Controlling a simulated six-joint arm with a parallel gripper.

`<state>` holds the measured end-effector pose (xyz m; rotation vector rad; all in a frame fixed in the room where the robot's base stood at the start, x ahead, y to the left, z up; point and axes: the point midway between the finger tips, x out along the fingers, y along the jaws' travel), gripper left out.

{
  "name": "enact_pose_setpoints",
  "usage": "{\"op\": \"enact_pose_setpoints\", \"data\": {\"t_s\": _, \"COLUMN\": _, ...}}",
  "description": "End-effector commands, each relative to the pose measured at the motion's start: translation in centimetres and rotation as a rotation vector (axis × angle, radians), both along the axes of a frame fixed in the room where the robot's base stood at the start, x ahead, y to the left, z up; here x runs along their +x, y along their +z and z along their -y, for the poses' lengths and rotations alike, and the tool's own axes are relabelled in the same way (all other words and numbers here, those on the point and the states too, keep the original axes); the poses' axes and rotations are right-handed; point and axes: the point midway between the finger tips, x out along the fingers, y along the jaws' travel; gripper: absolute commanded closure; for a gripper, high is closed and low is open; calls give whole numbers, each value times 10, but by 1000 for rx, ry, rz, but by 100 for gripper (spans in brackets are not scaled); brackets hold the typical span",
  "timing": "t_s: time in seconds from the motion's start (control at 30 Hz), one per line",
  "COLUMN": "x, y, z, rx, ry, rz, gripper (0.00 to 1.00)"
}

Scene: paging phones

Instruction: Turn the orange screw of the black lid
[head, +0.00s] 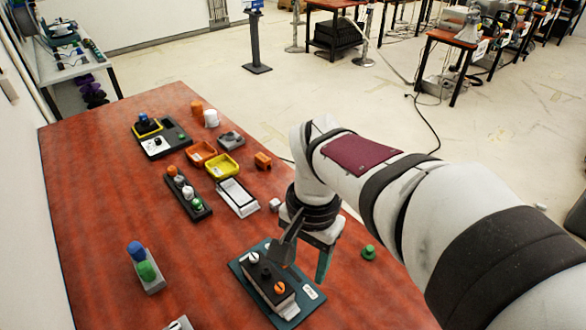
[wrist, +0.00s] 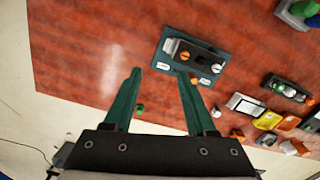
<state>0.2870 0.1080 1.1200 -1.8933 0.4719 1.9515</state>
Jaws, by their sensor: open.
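The black lid (head: 271,278) tops a block on a dark teal base (head: 305,304) near the front of the red table. In the head view, the orange screw (head: 279,288) is at the lid's near end, with a black knob (head: 265,272) and a white screw (head: 254,257) behind it. The wrist view shows the orange screw (wrist: 184,56) at the lid's left end. My gripper (head: 303,262) is open and empty, above and beside the base's right side. In the wrist view its teal fingers (wrist: 158,76) are spread, apart from the lid.
A green knob (head: 368,252) stands on the table right of my gripper. A holder with blue and green pieces (head: 145,268) is to the left. Behind are a black rack (head: 187,193), a white-topped block (head: 237,197) and a yellow tray (head: 222,166).

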Motion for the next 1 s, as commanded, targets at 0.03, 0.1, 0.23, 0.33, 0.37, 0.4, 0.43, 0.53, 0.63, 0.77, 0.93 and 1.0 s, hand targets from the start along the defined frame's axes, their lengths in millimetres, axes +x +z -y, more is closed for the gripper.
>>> {"op": "enact_pose_setpoints", "data": {"t_s": 0.03, "x": 19, "y": -7, "z": -21, "rx": -17, "ry": 5, "rz": 1, "gripper": 44}}
{"op": "enact_pose_setpoints", "data": {"t_s": 0.1, "x": 37, "y": -14, "z": -42, "rx": -31, "ry": -3, "rz": 11, "gripper": 44}}
{"op": "enact_pose_setpoints", "data": {"t_s": 0.23, "x": 48, "y": -27, "z": -55, "rx": -40, "ry": -11, "rz": 19, "gripper": 44}}
{"op": "enact_pose_setpoints", "data": {"t_s": 0.33, "x": 47, "y": -48, "z": -54, "rx": -40, "ry": -13, "rz": 16, "gripper": 44}}
{"op": "enact_pose_setpoints", "data": {"t_s": 0.37, "x": 47, "y": -57, "z": -54, "rx": -40, "ry": -12, "rz": 16, "gripper": 44}}
{"op": "enact_pose_setpoints", "data": {"t_s": 0.4, "x": 46, "y": -69, "z": -54, "rx": -42, "ry": -13, "rz": 14, "gripper": 44}}
{"op": "enact_pose_setpoints", "data": {"t_s": 0.43, "x": 46, "y": -79, "z": -54, "rx": -41, "ry": -13, "rz": 15, "gripper": 44}}
{"op": "enact_pose_setpoints", "data": {"t_s": 0.53, "x": 46, "y": -110, "z": -54, "rx": -41, "ry": -13, "rz": 15, "gripper": 44}}
{"op": "enact_pose_setpoints", "data": {"t_s": 0.63, "x": 46, "y": -137, "z": -53, "rx": -40, "ry": -13, "rz": 16, "gripper": 44}}
{"op": "enact_pose_setpoints", "data": {"t_s": 0.77, "x": 47, "y": -160, "z": -54, "rx": -39, "ry": -14, "rz": 18, "gripper": 44}}
{"op": "enact_pose_setpoints", "data": {"t_s": 0.93, "x": 47, "y": -174, "z": -53, "rx": -39, "ry": -14, "rz": 19, "gripper": 44}}
{"op": "enact_pose_setpoints", "data": {"t_s": 1.0, "x": 47, "y": -176, "z": -53, "rx": -38, "ry": -14, "rz": 20, "gripper": 44}}
